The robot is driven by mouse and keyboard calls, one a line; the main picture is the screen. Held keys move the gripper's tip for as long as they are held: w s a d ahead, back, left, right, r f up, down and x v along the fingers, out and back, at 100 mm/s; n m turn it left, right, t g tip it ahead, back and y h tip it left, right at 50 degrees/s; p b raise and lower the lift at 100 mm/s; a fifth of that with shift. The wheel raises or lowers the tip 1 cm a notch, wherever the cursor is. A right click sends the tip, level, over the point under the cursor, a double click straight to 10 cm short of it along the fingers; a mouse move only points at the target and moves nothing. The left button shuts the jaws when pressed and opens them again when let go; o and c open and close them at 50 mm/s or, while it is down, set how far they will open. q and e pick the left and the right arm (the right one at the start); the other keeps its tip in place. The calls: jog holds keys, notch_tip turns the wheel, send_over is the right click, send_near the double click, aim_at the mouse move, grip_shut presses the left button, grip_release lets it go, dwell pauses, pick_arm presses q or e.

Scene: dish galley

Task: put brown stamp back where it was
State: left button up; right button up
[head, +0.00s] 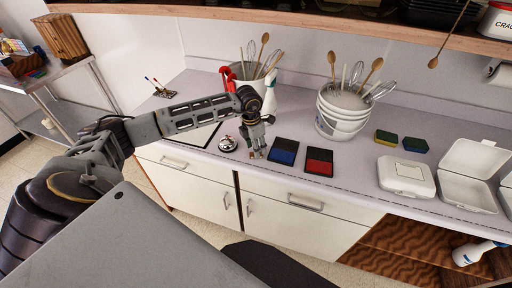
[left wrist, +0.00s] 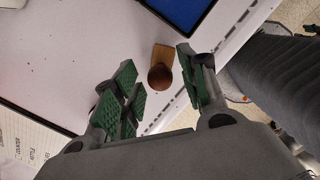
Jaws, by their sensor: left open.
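The brown stamp (left wrist: 160,77) stands on the counter in the left wrist view, its round wooden knob towards the camera and a lighter wooden base beyond it. My left gripper (left wrist: 154,66) is open, with its green-padded fingers on either side of the stamp in the picture; I cannot tell whether they touch it. In the head view my left gripper (head: 258,151) points down at the counter beside the blue ink pad (head: 284,151) and mostly hides the stamp. The blue pad also shows at the top of the left wrist view (left wrist: 180,12). My right gripper is not in view.
A red ink pad (head: 319,161) lies right of the blue one. A silver bell (head: 228,143) and a paper sheet (head: 201,135) lie to the left. A white utensil bucket (head: 342,112), sponges (head: 386,137) and white boxes (head: 406,176) stand farther right. A wooden shelf (head: 300,13) hangs above.

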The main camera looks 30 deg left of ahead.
aim_at(252, 155)
pick_arm(q)
notch_tip(252, 155, up, 11)
jog(key=s+b, duration=0.1)
jog(key=b, duration=0.1)
jog(key=shift+s+a, duration=0.15)
jog(key=shift+a, duration=0.15)
jog(key=shift+a, duration=0.1)
dwell(0.5)
